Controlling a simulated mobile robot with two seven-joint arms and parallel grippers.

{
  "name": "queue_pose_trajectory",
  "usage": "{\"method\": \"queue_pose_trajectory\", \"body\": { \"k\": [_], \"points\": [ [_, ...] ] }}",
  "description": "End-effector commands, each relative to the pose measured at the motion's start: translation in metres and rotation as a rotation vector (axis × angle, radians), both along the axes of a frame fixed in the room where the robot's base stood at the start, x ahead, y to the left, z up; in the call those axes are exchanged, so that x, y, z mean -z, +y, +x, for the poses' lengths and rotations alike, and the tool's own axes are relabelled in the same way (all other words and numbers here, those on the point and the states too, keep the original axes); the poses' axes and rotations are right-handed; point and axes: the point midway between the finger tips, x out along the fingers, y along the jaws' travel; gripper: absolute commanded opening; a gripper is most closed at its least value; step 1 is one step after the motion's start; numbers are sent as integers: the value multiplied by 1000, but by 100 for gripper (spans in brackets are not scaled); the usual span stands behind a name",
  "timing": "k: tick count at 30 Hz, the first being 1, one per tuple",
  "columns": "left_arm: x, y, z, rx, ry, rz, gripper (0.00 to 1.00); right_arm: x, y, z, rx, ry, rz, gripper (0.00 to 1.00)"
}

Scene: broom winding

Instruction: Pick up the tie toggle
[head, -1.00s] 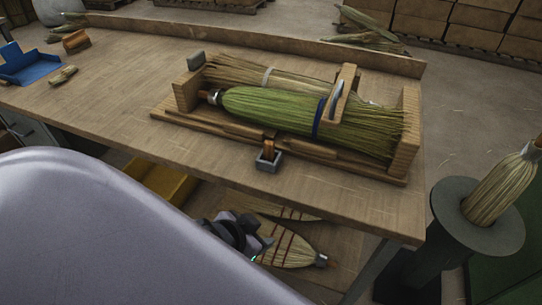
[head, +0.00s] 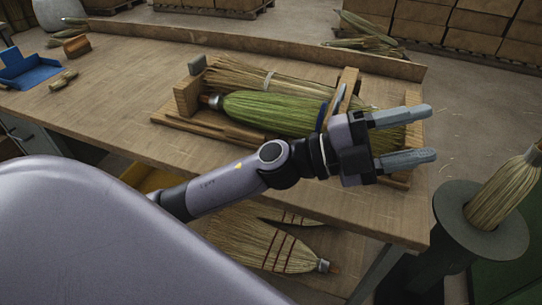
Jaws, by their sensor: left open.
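My left gripper (head: 430,133) is open and empty, with its two grey fingers pointing right. In the picture it lies over the right end of the wooden broom cradle (head: 205,130); I cannot tell its height above it. The green broom head (head: 260,108) lies in the cradle, its right part hidden behind my gripper. A small brown upright piece in a grey holder, perhaps the tie toggle, showed earlier at the cradle's front edge. My left forearm now hides that spot. My right gripper is not in view.
The workbench (head: 110,95) has a blue dustpan (head: 27,68) and a small straw bundle (head: 63,80) at left. A grey round stand (head: 450,205) holds a straw broom (head: 505,185) at right. A finished broom (head: 265,245) lies below the bench. The bench's left middle is clear.

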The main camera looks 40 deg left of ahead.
Motion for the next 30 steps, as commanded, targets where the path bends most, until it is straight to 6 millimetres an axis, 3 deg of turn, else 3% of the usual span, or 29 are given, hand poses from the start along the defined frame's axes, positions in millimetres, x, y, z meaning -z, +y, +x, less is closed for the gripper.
{"method": "queue_pose_trajectory", "body": {
  "k": [5,8,11,15,19,24,27,30],
  "points": [
    [32,-22,-15,259,-158,383,55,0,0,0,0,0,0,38],
    [62,-14,-16,372,-187,627,55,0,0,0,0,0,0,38],
    [91,10,-9,453,-173,876,55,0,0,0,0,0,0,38],
    [119,61,6,507,-96,1194,55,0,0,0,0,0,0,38],
    [130,122,21,512,31,1467,55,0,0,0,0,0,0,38],
    [124,201,33,465,238,1751,55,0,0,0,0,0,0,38],
    [116,233,35,434,339,1852,55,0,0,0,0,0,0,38],
    [112,251,35,416,399,1905,55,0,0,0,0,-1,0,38]
  ]
}}
